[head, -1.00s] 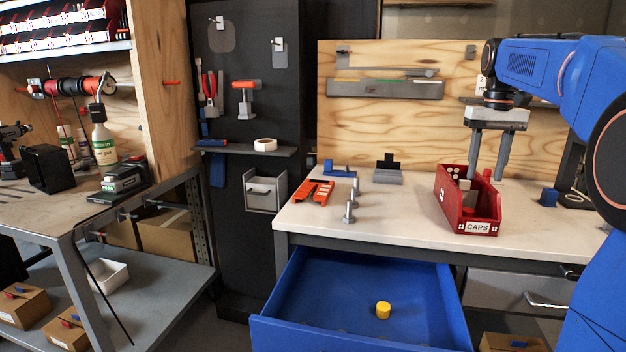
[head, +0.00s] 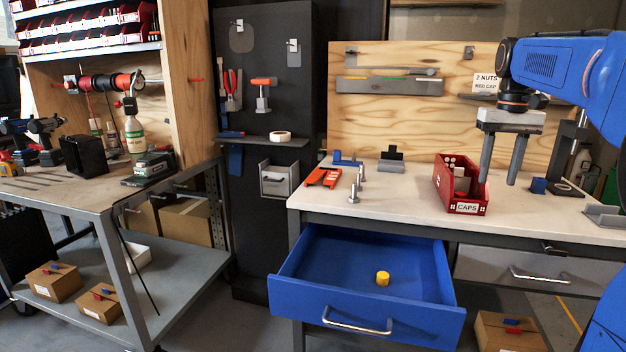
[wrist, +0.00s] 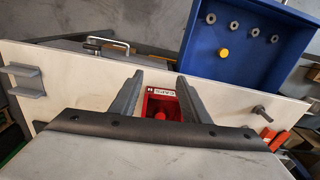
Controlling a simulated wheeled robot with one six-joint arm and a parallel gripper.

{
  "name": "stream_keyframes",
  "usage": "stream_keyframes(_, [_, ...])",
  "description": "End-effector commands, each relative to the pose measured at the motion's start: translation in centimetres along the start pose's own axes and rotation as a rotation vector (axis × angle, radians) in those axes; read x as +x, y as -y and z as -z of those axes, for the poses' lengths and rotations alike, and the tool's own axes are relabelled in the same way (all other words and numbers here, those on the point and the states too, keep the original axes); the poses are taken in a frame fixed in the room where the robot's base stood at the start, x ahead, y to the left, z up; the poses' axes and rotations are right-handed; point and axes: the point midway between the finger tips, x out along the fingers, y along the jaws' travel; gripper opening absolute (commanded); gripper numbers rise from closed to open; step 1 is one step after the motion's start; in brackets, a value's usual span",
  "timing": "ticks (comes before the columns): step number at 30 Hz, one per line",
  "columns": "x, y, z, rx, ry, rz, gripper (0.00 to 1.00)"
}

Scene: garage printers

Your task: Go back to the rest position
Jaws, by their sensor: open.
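My gripper (head: 504,168) is open, its two grey fingers pointing down above the white workbench at the right of the head view. It is beside and above the red CAPS bin (head: 467,207), and nothing shows between its fingers. In the wrist view the red bin (wrist: 160,104) appears below, between the two spread fingers (wrist: 158,82), with a red piece inside it. My blue arm reaches in from the right of the head view.
A blue drawer (head: 330,290) stands open below the workbench (head: 400,200), with a yellow cap (head: 382,278) in it. Several nuts (wrist: 255,32) also show there in the wrist view. Bolts (head: 354,193) and an orange part (head: 322,178) are on the bench. A cart (head: 60,195) stands left.

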Motion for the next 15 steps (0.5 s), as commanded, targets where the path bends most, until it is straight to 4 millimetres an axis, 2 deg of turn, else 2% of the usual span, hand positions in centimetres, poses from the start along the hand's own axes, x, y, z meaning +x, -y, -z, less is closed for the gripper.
stream_keyframes(8, [0.7, 1.4, -2.7, -0.018, -0.033, -0.002, 0.42])
stream_keyframes(15, [2.3, 3.1, -6.7, -0.044, -0.079, -0.002, 0.42])
